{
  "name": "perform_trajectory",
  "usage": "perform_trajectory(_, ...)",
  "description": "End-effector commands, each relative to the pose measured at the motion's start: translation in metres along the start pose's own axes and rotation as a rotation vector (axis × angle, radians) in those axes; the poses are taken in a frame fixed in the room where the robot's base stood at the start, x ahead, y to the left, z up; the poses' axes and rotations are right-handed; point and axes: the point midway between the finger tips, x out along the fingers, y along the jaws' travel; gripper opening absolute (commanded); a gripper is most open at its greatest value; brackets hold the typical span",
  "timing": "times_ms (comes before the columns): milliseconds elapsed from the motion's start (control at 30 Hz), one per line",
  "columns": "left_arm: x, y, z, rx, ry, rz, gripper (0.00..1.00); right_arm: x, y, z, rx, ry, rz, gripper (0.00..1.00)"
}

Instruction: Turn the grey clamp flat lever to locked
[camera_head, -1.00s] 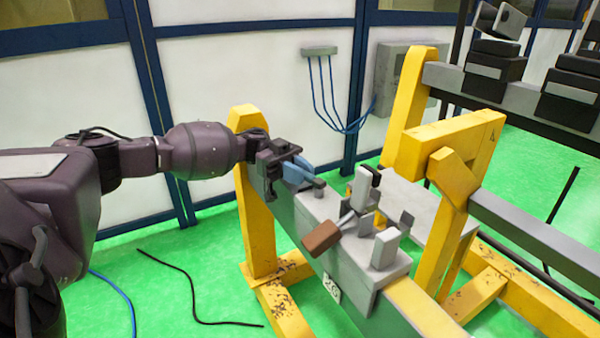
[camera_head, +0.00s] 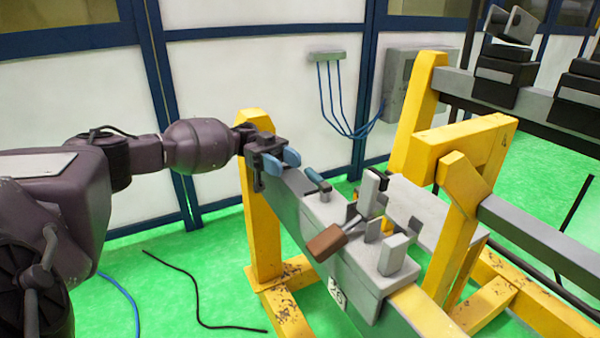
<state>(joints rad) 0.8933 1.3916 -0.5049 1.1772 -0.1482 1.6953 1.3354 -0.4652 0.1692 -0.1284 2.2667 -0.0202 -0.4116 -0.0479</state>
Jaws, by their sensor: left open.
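The grey clamp (camera_head: 345,262) sits on top of the long grey beam. A lever with a flat brown grip (camera_head: 325,243) slants down over its near left side, joined by a thin metal rod to the upright grey parts. A short teal handle (camera_head: 317,179) stands out at the clamp's far left end. My left gripper (camera_head: 283,160) is open and empty, its blue fingertips above the beam's far end, just left of the teal handle and apart from it. My right gripper is out of view.
Yellow posts (camera_head: 257,210) carry the beam, and a larger yellow frame (camera_head: 455,140) stands close on the right of the clamp. A black cable (camera_head: 190,290) lies on the green floor. The space above the clamp is free.

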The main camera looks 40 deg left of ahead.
Motion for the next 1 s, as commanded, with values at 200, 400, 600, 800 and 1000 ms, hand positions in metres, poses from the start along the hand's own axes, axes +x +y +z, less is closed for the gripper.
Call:
perform_trajectory(200, -0.027, -0.001, 0.003, -0.003, 0.0, 0.0, 0.45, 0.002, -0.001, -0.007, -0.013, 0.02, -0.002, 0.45)
perform_trajectory(400, -0.035, 0.0, 0.001, -0.001, 0.0, 0.002, 0.45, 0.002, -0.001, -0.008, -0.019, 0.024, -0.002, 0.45)
perform_trajectory(600, -0.035, 0.0, 0.0, -0.001, 0.0, 0.002, 0.45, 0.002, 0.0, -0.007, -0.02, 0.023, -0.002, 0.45)
perform_trajectory(800, -0.035, 0.0, 0.0, -0.001, 0.0, 0.002, 0.45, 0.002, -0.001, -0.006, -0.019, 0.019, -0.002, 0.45)
perform_trajectory(1000, -0.035, 0.0, 0.001, -0.001, 0.0, 0.001, 0.45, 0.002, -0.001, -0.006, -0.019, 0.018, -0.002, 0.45)
